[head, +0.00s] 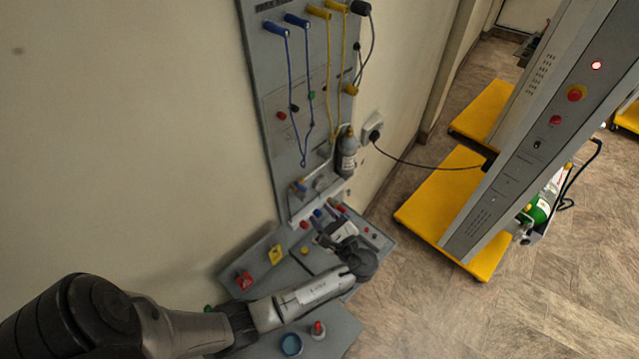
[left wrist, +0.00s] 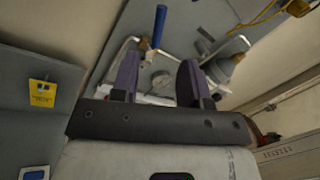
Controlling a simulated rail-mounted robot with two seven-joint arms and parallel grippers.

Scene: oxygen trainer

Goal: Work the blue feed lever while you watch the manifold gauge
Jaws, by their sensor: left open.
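A blue lever handle (left wrist: 158,27) stands up past the fingertips in the left wrist view, with a brass-coloured fitting at its foot. A small round white-faced gauge (left wrist: 161,81) shows between the fingers; its reading is too small to tell. My left gripper (left wrist: 158,78) is open, its two purple fingers apart with nothing held between them. In the head view my left gripper (head: 326,217) is at the lower part of the grey wall panel (head: 262,75), in front of the pipework. The gauge cannot be made out there. My right gripper is not in view.
Blue and yellow hoses (head: 308,80) hang on the panel above a grey bottle (head: 346,155). A red knob (head: 244,281), a yellow plate (head: 276,254) and a blue cup (head: 291,344) are near my left arm. A grey cabinet on a yellow base (head: 430,215) stands right.

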